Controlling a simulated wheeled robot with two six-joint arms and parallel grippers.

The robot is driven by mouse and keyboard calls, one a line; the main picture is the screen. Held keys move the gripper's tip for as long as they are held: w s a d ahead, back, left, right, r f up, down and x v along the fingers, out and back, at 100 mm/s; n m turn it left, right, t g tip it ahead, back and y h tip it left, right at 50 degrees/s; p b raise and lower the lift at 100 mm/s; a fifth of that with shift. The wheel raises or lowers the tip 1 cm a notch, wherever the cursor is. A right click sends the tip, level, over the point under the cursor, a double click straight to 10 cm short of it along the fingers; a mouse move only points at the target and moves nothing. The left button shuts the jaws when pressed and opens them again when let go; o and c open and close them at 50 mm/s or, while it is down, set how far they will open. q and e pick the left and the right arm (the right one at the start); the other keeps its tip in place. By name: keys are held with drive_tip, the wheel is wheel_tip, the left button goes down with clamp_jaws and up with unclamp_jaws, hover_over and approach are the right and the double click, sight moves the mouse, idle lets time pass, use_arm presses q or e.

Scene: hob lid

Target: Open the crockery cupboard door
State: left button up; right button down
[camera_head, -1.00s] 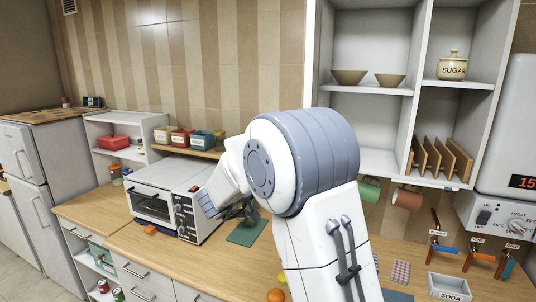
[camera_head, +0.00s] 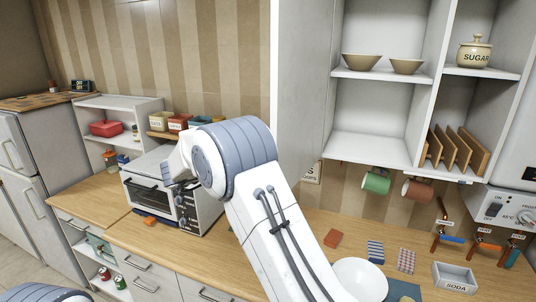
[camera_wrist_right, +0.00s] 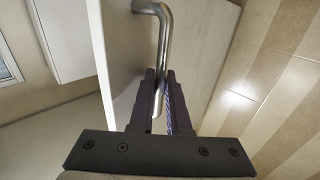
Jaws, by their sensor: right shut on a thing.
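The crockery cupboard (camera_head: 375,145) is white and hangs on the wall at the right of the head view. Two bowls (camera_head: 362,62) stand on its shelf. Its door (camera_head: 303,85) stands open at the left side of the cupboard, swung out from the front. In the right wrist view, my right gripper (camera_wrist_right: 160,108) is shut on the metal bar handle (camera_wrist_right: 164,30) of the pale door panel (camera_wrist_right: 122,45). My left gripper is not seen.
A toaster oven (camera_head: 150,195) stands on the wooden counter (camera_head: 185,252) below and left. Mugs (camera_head: 376,182) hang under the cupboard. A sugar jar (camera_head: 475,52) and upright boards (camera_head: 455,150) stand in the open compartments at right.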

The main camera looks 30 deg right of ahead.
drive_tip(key=shift+w, duration=0.2)
drive_tip(key=c, duration=1.2)
unclamp_jaws()
drive_tip(key=shift+a, duration=0.15)
drive_tip(key=shift+o, duration=0.2)
drive_tip(key=shift+a, duration=0.1)
drive_tip(key=shift+f, duration=0.1)
drive_tip(key=a+b, duration=0.5)
drive_tip(key=a, duration=0.5)
drive_tip(key=shift+w+a, duration=0.25)
drive_tip(key=shift+w, duration=0.15)
